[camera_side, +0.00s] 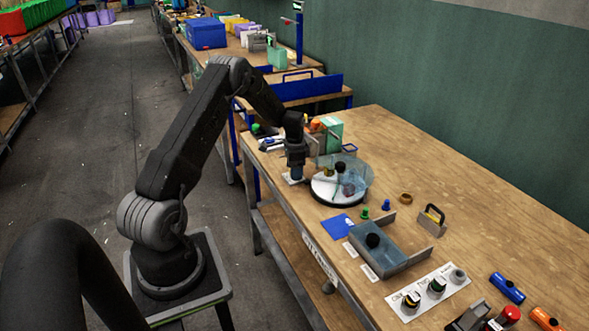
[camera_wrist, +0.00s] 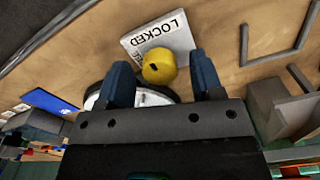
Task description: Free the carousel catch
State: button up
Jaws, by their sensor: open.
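The carousel (camera_side: 325,193) is a round white disc with a clear cover near the table's left edge. In the wrist view, its white rim (camera_wrist: 150,98) shows partly behind my gripper. A yellow knob (camera_wrist: 159,66) with a small dark mark sits on a white label plate (camera_wrist: 150,40) that reads "LOCKED"; a second word is mostly hidden by the knob. My gripper (camera_wrist: 161,62) is open, one blue finger on each side of the knob; I cannot tell whether they touch it. In the side view, my gripper (camera_side: 296,173) points down beside the carousel and hides the knob.
A teal box (camera_side: 331,128) stands behind the carousel. Small green and blue pegs, a blue card (camera_side: 336,226) and a grey tray (camera_side: 388,254) with a black knob lie in front. The table's right middle is largely clear.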

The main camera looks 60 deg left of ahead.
jog(key=c, duration=0.9)
jog(key=n, duration=0.4)
jog(key=shift+n, duration=0.4)
jog(key=n, duration=0.4)
jog(key=shift+a+n, duration=0.1)
jog(key=shift+n, duration=0.2)
jog(key=n, duration=0.4)
jog(key=shift+s, duration=0.1)
jog(key=shift+n, duration=2.2)
